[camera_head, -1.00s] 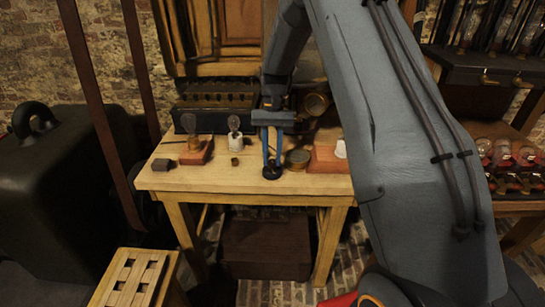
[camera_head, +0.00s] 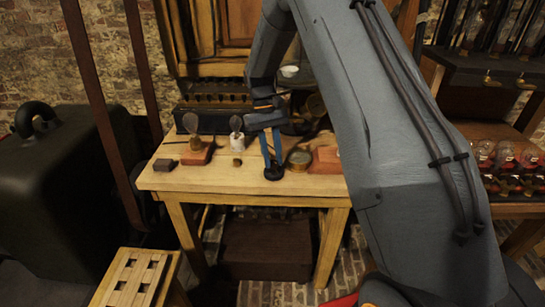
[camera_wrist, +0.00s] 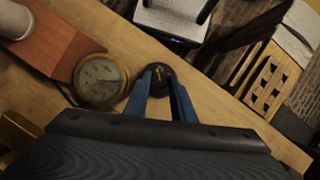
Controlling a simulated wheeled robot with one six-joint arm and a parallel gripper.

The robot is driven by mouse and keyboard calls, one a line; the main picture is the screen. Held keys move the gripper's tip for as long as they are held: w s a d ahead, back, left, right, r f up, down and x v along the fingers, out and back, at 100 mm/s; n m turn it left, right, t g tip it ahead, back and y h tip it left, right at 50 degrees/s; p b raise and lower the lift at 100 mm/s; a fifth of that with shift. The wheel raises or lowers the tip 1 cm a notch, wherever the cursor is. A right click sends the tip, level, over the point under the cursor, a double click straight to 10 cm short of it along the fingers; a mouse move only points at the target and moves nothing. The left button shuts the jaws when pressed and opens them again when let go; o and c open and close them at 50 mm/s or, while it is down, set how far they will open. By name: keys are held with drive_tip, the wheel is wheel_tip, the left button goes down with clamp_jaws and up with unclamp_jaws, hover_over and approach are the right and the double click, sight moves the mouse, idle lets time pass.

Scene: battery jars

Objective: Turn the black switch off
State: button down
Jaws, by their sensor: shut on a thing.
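The black switch (camera_head: 274,173) is a small round black piece near the front edge of the wooden table (camera_head: 215,182). In the wrist view the switch (camera_wrist: 157,72) shows a dark round base with a small brass-coloured part on top. My gripper (camera_head: 272,165) points down at it with blue fingers, leaning so that the wrist is to the left of the tips. In the wrist view my gripper (camera_wrist: 160,88) has its fingertips at the switch, closed on it. The fingertips partly hide the switch's top, so its setting cannot be told.
A round brass gauge (camera_head: 299,159) stands close to the right of the switch, with a red-brown block (camera_head: 326,160) beyond it. To the left are a white bulb holder (camera_head: 237,142), a small brass piece (camera_head: 237,162) and a grey block (camera_head: 165,165). A dark battery box (camera_head: 205,123) stands behind.

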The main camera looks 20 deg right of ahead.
drive_tip(key=shift+w+r, duration=0.1)
drive_tip(key=c, duration=1.5)
unclamp_jaws()
drive_tip(key=shift+b+v, duration=1)
drive_tip(key=shift+v, duration=2.85)
